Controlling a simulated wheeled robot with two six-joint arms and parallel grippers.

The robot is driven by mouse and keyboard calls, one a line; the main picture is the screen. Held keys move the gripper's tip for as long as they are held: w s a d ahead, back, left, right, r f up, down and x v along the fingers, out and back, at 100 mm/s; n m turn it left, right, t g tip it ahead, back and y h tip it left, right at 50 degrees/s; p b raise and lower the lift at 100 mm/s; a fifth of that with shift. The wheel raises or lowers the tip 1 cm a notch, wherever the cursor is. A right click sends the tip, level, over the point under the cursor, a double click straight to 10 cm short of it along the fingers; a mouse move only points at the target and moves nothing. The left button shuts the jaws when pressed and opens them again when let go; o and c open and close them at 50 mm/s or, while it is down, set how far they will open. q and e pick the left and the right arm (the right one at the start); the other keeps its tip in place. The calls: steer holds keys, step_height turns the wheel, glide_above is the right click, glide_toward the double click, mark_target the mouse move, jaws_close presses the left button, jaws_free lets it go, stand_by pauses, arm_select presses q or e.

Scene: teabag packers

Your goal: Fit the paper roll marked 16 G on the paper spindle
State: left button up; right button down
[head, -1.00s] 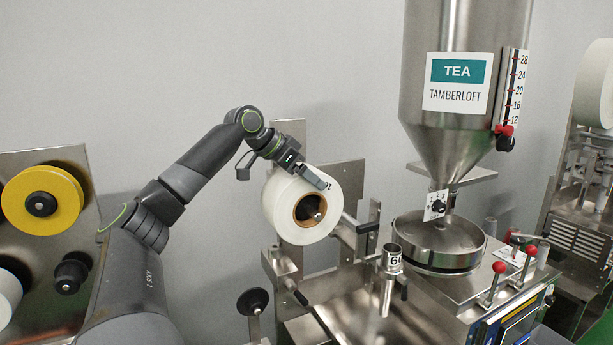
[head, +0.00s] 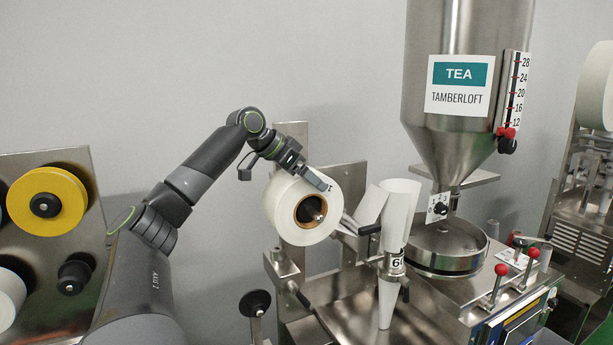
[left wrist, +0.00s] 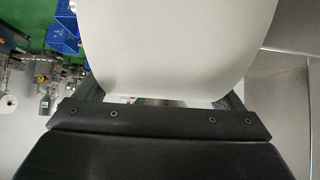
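The white paper roll (head: 283,212) has a brown core and sits around the paper spindle (head: 317,217), whose end shows inside the core. Only a bit of the roll's printed mark shows beside my finger, so I cannot read it in full. My left gripper (head: 316,178) is at the roll's upper rim, one finger flat against its front face. In the left wrist view the white roll (left wrist: 180,45) fills the space between the two fingers, which look to be against its sides. A white paper web (head: 370,205) runs right of the roll. My right gripper is not in view.
The paper forms a tube (head: 399,215) at the metal forming tube marked 6-something (head: 394,262). The tea hopper (head: 455,125) stands above a round pan (head: 443,248). A yellow reel (head: 70,205) is on a panel at left. A black knob (head: 255,303) stands below the roll.

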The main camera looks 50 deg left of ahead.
mark_target(285, 175)
arm_select(q)
steer(key=shift+r, duration=0.3)
steer(key=shift+a+f, duration=0.1)
steer(key=shift+s+a+r+b, duration=0.1)
steer(key=shift+s+r+b, duration=0.15)
steer(key=shift+b, duration=0.15)
steer(key=v, duration=0.1)
steer(key=b+v, duration=0.1)
steer(key=v, duration=0.1)
steer(key=b+v, duration=0.1)
steer(key=v, duration=0.1)
steer(key=shift+s+a+f, duration=0.1)
steer(key=shift+s+a, duration=0.2)
steer(key=shift+a, duration=0.1)
steer(key=d+v, duration=0.2)
steer(key=v, duration=0.9)
steer(key=shift+a+r+b, duration=0.2)
steer(key=shift+a+b, duration=0.2)
steer(key=shift+a, duration=0.05)
